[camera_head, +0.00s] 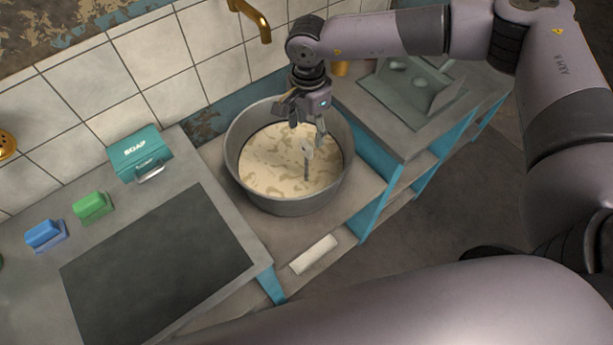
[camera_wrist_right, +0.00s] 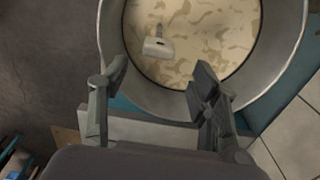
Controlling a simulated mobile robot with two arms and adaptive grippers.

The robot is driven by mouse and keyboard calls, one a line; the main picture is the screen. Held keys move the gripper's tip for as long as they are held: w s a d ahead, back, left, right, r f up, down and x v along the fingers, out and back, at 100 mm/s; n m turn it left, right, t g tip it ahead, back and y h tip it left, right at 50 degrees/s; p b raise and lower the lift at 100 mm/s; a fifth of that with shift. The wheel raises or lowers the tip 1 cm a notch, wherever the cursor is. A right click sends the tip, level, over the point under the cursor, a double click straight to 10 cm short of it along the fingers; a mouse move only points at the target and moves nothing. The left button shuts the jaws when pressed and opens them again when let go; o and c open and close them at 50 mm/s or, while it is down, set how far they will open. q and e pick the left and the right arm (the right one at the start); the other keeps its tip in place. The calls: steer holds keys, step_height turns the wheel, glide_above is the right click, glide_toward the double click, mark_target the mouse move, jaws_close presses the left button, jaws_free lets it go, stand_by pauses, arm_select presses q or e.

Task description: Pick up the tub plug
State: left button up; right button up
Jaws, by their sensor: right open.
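The tub plug (camera_head: 307,151) looks like a small pale grey handle on a thin upright stem. It stands up out of the cream, brown-patched liquid in the round metal tub (camera_head: 238,175). In the right wrist view the plug (camera_wrist_right: 158,46) lies beyond my fingertips, with clear space between. The lower part of the plug is hidden in the liquid. My right gripper (camera_head: 304,124) hangs over the tub just above the plug, open and empty. Its two spread fingers also show in the right wrist view (camera_wrist_right: 160,72). My left gripper is not in view.
A brass tap (camera_head: 263,28) juts from the tiled wall behind the tub. A counter at left holds a teal soap box (camera_head: 140,155), a green block (camera_head: 93,207) and a blue block (camera_head: 45,234). A grey sink unit (camera_head: 412,90) stands right of the tub. A white bar (camera_head: 314,254) lies in front.

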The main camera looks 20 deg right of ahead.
mark_target(306, 144)
steer(key=shift+f, duration=0.65)
steer(key=f, duration=0.1)
steer(key=f+p, duration=0.2)
steer(key=f, duration=0.1)
steer(key=shift+s+a, duration=0.35)
steer(key=shift+f, duration=0.65)
steer(key=shift+c, duration=0.4)
jaws_close()
